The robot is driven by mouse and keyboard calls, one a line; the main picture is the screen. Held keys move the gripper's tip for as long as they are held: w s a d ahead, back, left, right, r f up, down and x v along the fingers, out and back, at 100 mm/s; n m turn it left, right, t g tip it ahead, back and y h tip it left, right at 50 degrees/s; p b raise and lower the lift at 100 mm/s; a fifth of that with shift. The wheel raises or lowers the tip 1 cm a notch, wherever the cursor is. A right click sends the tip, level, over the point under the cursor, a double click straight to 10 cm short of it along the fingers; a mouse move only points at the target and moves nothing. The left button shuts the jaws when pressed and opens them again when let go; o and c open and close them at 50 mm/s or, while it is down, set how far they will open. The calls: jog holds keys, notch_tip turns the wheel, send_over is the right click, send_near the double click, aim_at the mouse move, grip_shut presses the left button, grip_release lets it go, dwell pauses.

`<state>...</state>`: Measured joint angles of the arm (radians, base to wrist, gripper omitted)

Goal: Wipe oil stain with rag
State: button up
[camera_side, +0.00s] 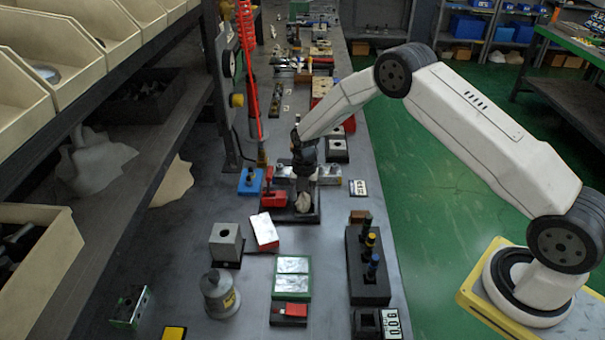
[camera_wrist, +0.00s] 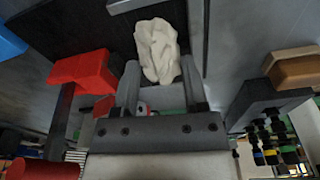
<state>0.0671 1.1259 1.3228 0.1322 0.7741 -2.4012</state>
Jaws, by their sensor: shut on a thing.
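A crumpled off-white rag (camera_wrist: 158,48) is between the two fingers of my gripper (camera_wrist: 160,68) in the wrist view. The fingers are shut on it, and its far end sticks out past them. In the side view my gripper (camera_side: 304,182) points down over a black tray (camera_side: 315,218) near the middle of the bench, with the rag (camera_side: 303,202) at its lower end. I cannot tell whether the rag touches the tray. No oil stain can be made out in either view.
A red block (camera_side: 273,199) stands close left of the rag; it also shows in the wrist view (camera_wrist: 86,71). A blue block (camera_side: 250,182) is farther left. A black stand with several plugs (camera_side: 367,281) is at front right. Bare bench (camera_side: 185,240) lies to the left.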

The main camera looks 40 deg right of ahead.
jog(key=shift+w+d+r, duration=0.1)
jog(key=shift+r, duration=4.5)
jog(key=m, duration=0.1)
jog(key=s+r+m, duration=0.1)
jog(key=m, duration=0.1)
jog(key=shift+s, duration=0.15)
jog(key=s+r+m, duration=0.1)
jog(key=s+m, duration=0.3)
jog(key=m, duration=0.3)
jog(key=s+a+r+m+t, duration=0.1)
jog(key=s+m, duration=0.3)
jog(key=m, duration=0.4)
jog(key=s+a+r+m+t+h, duration=0.1)
jog(key=s+r+m, duration=0.2)
jog(key=m, duration=0.4)
jog(key=shift+s+r+m, duration=0.2)
jog(key=shift+s+m, duration=0.1)
jog(key=shift+s, duration=0.35)
